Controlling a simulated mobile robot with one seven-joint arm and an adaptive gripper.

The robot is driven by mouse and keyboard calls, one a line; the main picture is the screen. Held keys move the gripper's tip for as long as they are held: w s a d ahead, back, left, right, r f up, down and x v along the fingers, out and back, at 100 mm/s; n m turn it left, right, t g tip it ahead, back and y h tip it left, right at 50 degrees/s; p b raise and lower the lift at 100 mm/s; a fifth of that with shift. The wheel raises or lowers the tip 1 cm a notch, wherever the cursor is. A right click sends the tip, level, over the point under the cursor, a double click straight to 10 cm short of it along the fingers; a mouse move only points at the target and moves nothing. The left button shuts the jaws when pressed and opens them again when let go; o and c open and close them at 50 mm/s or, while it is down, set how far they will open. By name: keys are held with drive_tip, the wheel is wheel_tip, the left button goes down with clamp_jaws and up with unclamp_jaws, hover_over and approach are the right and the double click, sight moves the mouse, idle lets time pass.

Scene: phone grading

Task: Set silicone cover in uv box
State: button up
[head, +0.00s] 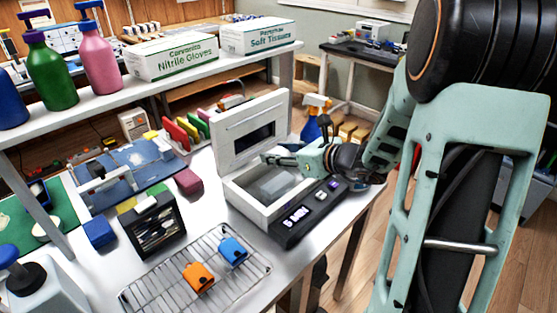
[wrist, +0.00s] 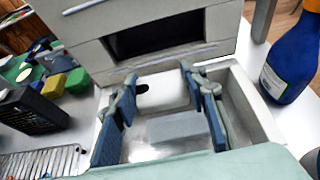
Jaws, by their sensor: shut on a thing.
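The UV box (head: 243,205) stands open on the white table, its lid raised at the back with a dark window. My gripper (head: 268,158) reaches into it from the right, over the open cavity. In the wrist view the blue-padded fingers (wrist: 160,112) are inside the box walls, shut on a pale silicone cover (wrist: 168,90) with a dark camera hole. The cover spans between the fingers. I cannot tell whether it touches the box floor. An orange cover (head: 198,277) and a blue cover (head: 232,250) lie on the wire rack (head: 150,296).
The box's control panel (head: 307,216) is at its front right. A blue spray bottle (wrist: 290,55) stands close to its right side. A black case (head: 157,228) and dark red block (head: 188,181) are left of the box. A shelf with bottles and cartons runs behind.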

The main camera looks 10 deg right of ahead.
sight(279, 182)
drive_tip(key=shift+f+b, duration=2.55)
drive_tip(key=shift+f, duration=0.9)
drive_tip(key=shift+f+b, duration=0.4)
drive_tip(key=shift+b, duration=0.05)
drive_tip(key=shift+f+b, duration=0.2)
drive_tip(key=shift+b, duration=0.2)
drive_tip(key=o, duration=1.1)
drive_tip(key=shift+d, duration=0.1)
